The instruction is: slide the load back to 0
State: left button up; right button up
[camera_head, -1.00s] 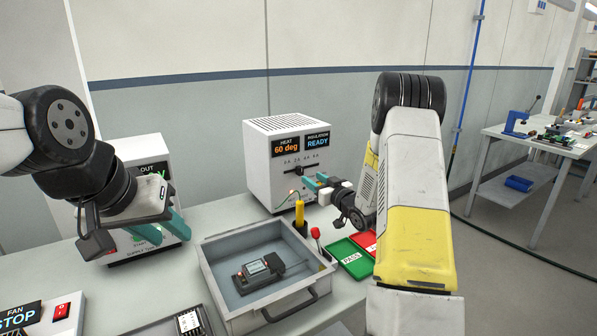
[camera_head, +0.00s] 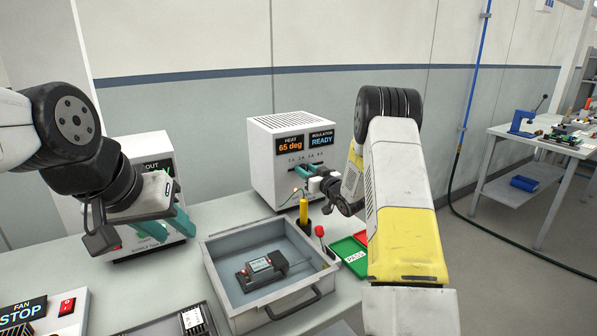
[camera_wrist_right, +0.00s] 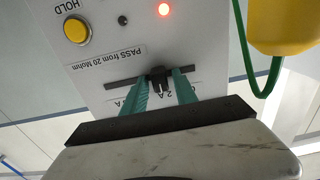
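The load slider's black knob (camera_wrist_right: 158,77) shows in the right wrist view, in a dark slot on the white tester (camera_head: 262,182) with amp marks beside it. A "2 A" mark is close to the knob; the other marks are partly covered. My right gripper (camera_head: 307,171) is at the slot, and its two teal fingers (camera_wrist_right: 160,88) stand on either side of the knob. I cannot tell whether they press on it. My left gripper (camera_head: 166,227) is in front of a second white box, its teal fingers apart and empty.
A grey tray (camera_head: 225,300) holding a black device (camera_head: 262,270) stands in front of the tester. A yellow-handled tool (camera_head: 303,212), a red-tipped tool (camera_head: 319,231) and a green PASS bin (camera_head: 350,252) are close below my right gripper. A fan switch box (camera_head: 45,312) is at the front left.

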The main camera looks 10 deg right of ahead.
grip_shut()
dwell(1.2)
